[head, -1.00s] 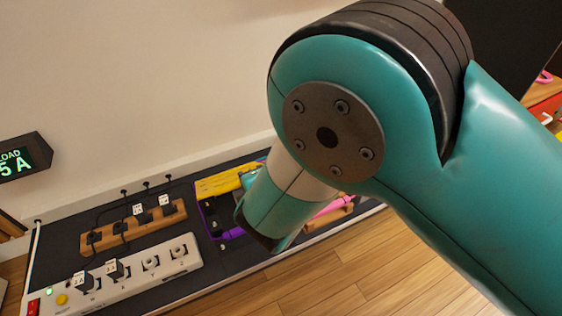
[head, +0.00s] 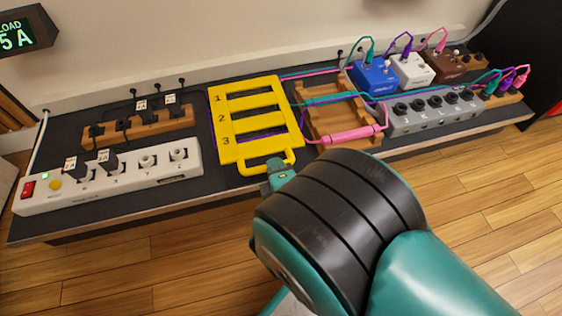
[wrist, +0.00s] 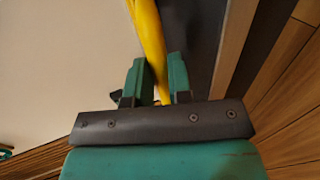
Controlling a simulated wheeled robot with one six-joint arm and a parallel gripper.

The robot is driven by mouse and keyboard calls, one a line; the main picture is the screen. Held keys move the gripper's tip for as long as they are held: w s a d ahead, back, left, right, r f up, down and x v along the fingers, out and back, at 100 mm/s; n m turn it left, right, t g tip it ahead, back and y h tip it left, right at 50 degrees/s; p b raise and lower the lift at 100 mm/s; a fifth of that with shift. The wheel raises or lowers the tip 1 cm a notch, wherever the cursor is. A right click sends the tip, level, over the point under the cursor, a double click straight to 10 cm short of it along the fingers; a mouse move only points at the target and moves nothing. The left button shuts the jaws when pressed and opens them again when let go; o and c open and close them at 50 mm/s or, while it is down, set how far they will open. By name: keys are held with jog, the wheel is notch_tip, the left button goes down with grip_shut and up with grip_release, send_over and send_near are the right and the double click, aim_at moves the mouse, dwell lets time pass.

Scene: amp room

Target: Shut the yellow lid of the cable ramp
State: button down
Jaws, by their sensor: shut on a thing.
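My gripper (head: 279,174) is at the right part of this handle. In the wrist view my gripper (wrist: 158,76) has its two green fingers shut on the yellow handle bar (wrist: 148,35).
A white power strip (head: 110,182) and a wooden socket block (head: 150,128) stand left of the lid. A wooden tray (head: 316,125) with a pink cylinder (head: 350,135) is close on the right. Pedals and a grey jack box (head: 430,112) stand further right.

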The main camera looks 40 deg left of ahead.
jog(key=shift+d+f, duration=0.15)
jog(key=shift+f, duration=0.75)
jog(key=shift+s, duration=0.1)
jog(key=c, duration=1.1)
grip_release()
jog(key=shift+f, duration=0.1)
jog(key=shift+o, duration=0.2)
jog(key=p+v, duration=0.5)
jog(key=v, duration=0.7)
jog(key=shift+r+p, duration=0.35)
jog(key=shift+r, duration=0.05)
